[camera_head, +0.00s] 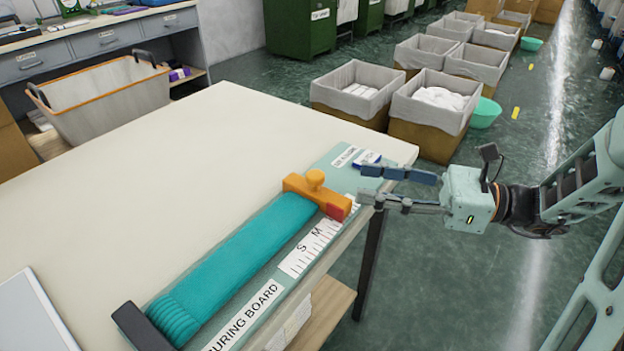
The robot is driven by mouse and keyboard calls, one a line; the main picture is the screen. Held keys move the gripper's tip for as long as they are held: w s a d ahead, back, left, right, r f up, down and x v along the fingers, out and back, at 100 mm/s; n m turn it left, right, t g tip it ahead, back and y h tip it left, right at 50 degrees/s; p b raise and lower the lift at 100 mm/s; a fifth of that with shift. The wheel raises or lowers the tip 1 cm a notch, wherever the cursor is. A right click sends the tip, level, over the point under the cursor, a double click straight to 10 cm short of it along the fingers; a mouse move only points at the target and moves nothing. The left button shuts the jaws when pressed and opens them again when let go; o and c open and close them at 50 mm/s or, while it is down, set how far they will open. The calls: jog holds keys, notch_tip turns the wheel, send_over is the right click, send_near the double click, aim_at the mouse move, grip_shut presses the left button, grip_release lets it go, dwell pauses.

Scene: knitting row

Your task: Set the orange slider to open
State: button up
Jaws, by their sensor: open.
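The orange slider (318,193) with a round knob sits across the measuring board (290,255) near its far end. A red tip on its right end lies by the size scale, just past the M mark. A teal knitted piece (238,262) lies along the board between a dark end stop (143,328) and the slider. My gripper (366,184) reaches in from the right, over the board's far right edge. Its two fingers are apart with nothing seen between them. The fingertips are close to the slider's right end; whether they touch it I cannot tell.
The board lies along the right edge of a cream table (150,180). A small blue and white item (367,159) is near the board's far end. A pale panel (35,315) lies at lower left. Lined bins (432,112) stand on the floor beyond. The table's middle is clear.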

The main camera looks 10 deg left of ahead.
aim_at(315, 174)
jog(key=a+b, duration=0.2)
jog(key=a, duration=0.8)
jog(key=shift+a+f, duration=0.1)
jog(key=shift+a, duration=0.05)
jog(key=shift+c, duration=0.2)
grip_shut()
